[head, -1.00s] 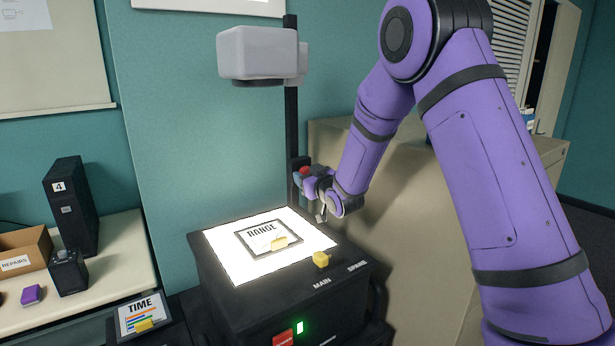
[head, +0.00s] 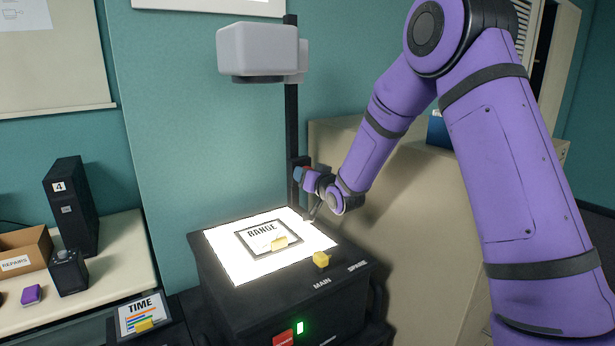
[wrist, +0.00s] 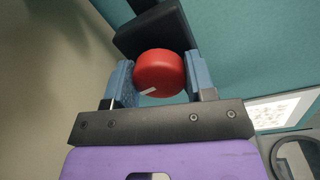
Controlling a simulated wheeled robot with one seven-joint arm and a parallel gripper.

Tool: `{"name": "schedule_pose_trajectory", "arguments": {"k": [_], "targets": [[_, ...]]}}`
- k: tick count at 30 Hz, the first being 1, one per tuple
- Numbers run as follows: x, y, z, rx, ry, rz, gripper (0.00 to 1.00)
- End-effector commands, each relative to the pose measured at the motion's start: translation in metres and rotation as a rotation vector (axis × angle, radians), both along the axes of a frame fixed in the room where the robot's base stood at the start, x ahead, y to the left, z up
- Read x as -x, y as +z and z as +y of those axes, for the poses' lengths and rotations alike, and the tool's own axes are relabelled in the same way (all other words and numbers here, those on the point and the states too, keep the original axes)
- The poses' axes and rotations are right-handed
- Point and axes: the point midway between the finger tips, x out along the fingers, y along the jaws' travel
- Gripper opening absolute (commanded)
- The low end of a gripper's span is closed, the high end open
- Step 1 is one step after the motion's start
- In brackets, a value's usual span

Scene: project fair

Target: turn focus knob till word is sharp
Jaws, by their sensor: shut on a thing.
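The red focus knob (wrist: 158,72) sits between the two blue finger pads of my gripper (wrist: 159,84) in the wrist view. It carries a short white mark low on its face. In the head view my gripper (head: 305,176) is at the dark post (head: 291,120) of the overhead projector, shut on the knob, which is mostly hidden there. The projector's grey head (head: 258,50) is at the top of the post. I cannot see the projected word clearly.
A bench (head: 125,250) on the left holds a box (head: 25,245) and a black tower (head: 70,208). A beige cabinet (head: 400,190) stands behind my arm.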

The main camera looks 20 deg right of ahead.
Motion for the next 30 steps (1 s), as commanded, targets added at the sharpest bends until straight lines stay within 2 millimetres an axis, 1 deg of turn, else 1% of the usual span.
{"name": "schedule_pose_trajectory", "arguments": {"k": [4, 5, 6, 7, 8, 16, 20, 23, 30], "targets": [[0.000, 0.000, 0.000, 0.001, 0.000, 0.000, 0.27], [0.000, 0.000, 0.000, 0.001, 0.000, 0.000, 0.55], [0.000, 0.000, 0.000, 0.002, 0.000, 0.000, 0.64], [0.000, 0.000, 0.000, 0.002, 0.000, 0.000, 0.71], [0.000, 0.000, 0.000, 0.002, 0.000, 0.000, 0.76], [0.001, 0.000, 0.000, 0.003, 0.000, -0.001, 0.76], [0.009, 0.000, -0.003, 0.002, -0.001, 0.001, 0.76], [0.022, 0.001, -0.006, 0.002, -0.001, 0.000, 0.76], [0.067, 0.003, -0.017, 0.003, -0.001, 0.000, 0.76]]}}
